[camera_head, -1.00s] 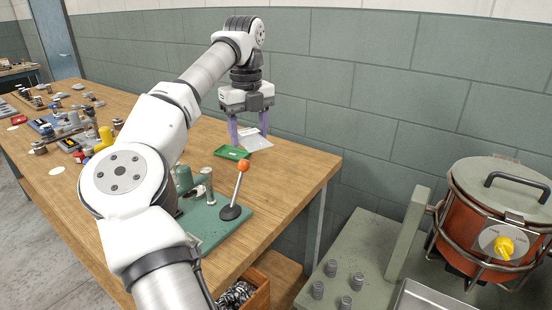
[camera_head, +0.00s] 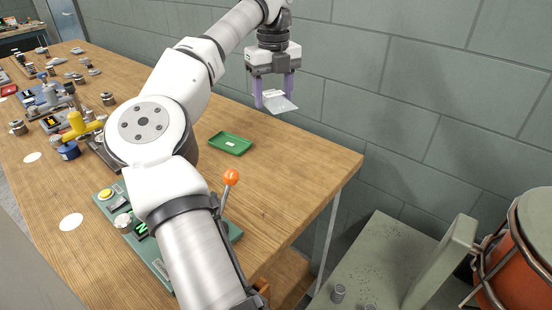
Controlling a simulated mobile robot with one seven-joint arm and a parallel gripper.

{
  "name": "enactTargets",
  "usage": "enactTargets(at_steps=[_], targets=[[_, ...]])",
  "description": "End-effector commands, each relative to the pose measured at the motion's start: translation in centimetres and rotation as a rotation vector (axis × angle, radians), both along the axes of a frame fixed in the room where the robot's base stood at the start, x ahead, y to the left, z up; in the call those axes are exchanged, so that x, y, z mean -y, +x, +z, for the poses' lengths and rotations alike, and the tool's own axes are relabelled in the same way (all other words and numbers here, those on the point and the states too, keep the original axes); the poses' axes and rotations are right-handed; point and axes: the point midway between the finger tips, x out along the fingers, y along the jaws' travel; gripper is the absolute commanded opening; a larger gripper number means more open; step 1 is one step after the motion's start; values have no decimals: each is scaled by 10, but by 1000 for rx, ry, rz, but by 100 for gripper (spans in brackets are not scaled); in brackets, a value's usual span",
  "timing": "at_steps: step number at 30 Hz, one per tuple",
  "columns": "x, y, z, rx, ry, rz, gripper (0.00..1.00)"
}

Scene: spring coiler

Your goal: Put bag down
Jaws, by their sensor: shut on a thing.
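My gripper (camera_head: 273,99) has two purple fingers. It is shut on a small white, translucent bag (camera_head: 279,105), which hangs tilted between the fingertips. Gripper and bag are over the back part of the wooden table (camera_head: 300,165), close to the wall. The bag appears to be above the tabletop, but its exact height is hard to tell. A small green tray (camera_head: 230,143) with a white label lies on the table to the left of and nearer than the bag.
A green coiler base with an orange-knobbed lever (camera_head: 231,177) stands near the front edge, partly hidden by my arm. Several small parts and tools crowd the table's left side. The tabletop right of the green tray is clear. An orange pot (camera_head: 528,235) stands at the lower right.

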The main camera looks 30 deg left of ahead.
Motion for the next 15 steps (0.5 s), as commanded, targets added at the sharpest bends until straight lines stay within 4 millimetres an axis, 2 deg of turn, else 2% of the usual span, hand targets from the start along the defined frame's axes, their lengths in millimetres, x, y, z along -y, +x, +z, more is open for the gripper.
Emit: enactTargets(at_steps=[1, 9, 15], targets=[[-1, -1, -14, -3, -4, -2, 29], [0, -1, -85, -3, -4, -2, 29], [1, -1, -128, -1, -3, -2, 29]])
